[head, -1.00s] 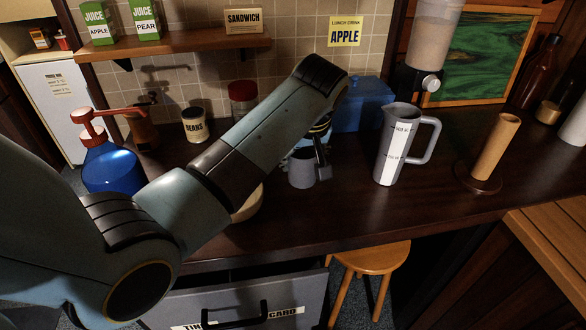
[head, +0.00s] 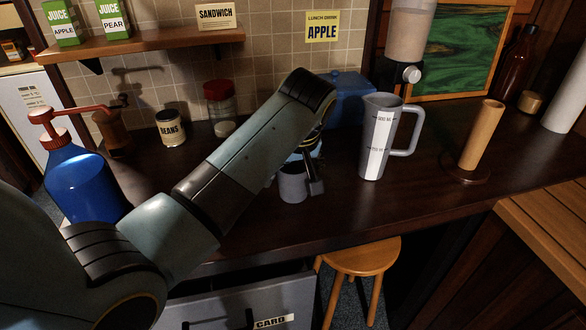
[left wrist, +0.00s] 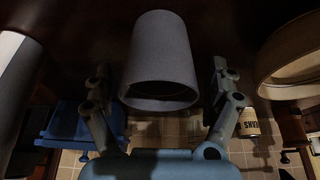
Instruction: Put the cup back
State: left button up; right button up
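The grey-lilac cup (head: 292,185) is upright over the dark counter (head: 335,210), left of the grey pitcher, and seems to rest on it. In the left wrist view the cup (left wrist: 160,55) is upside down in the picture, with its dark mouth towards the bottom. My left gripper (left wrist: 160,82) has one finger on each side of the cup, with a narrow dark gap on both sides. In the head view one finger of the left gripper (head: 308,183) shows just right of the cup; my forearm hides the rest. My right gripper is not in view.
The grey pitcher (head: 378,140) stands close to the right of the cup, with a wooden post holder (head: 480,140) beyond. A blue box (head: 350,98) is behind. A beans can (head: 171,128) and blue bottle (head: 82,185) stand left. A stool (head: 360,257) is below.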

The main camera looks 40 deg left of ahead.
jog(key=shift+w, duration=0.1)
pick_arm(q)
jog(key=shift+d+r, duration=0.1)
jog(key=shift+r, duration=0.35)
jog(key=v, duration=1.1)
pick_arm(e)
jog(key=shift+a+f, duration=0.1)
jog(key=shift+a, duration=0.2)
pick_arm(q)
jog(key=shift+s, duration=0.1)
